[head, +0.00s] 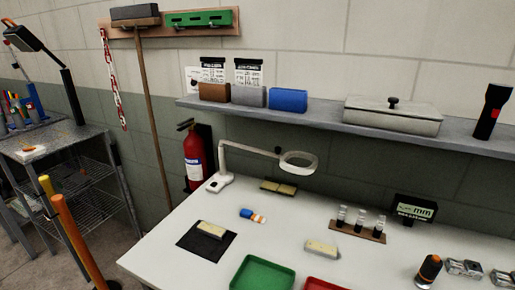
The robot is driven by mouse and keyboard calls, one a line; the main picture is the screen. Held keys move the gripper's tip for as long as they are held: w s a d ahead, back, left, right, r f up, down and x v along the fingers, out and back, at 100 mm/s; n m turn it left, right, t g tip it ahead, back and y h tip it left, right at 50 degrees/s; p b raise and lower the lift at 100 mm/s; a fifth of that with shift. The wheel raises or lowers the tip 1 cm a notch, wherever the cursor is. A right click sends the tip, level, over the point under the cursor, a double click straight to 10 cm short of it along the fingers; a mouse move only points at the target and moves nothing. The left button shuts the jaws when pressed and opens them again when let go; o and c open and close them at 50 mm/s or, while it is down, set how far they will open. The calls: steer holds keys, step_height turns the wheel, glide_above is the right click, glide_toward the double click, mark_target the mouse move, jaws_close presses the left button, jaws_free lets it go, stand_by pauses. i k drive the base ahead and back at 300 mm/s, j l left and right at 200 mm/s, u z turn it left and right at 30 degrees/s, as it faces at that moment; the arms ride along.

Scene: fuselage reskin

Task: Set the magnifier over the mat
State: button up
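The magnifier (299,161) is a white ring at the end of a jointed white arm. The arm rises from a base (220,182) at the table's back left corner and reaches right, so the ring hangs over the rear of the table. The dark mat (191,238) lies flat near the table's left front edge, with a beige block (209,229) on it. The ring is behind and to the right of the mat, not above it. My gripper is not in view.
A blue-and-orange item (252,215), a vial rack (357,233), another beige block (321,248) and green (263,273) and red (325,284) trays are on the table. A shelf (345,118) runs above its back. Yellow and orange posts (78,240) stand at lower left.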

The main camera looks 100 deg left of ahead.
mark_target(304, 171)
steer(key=u, duration=2.3)
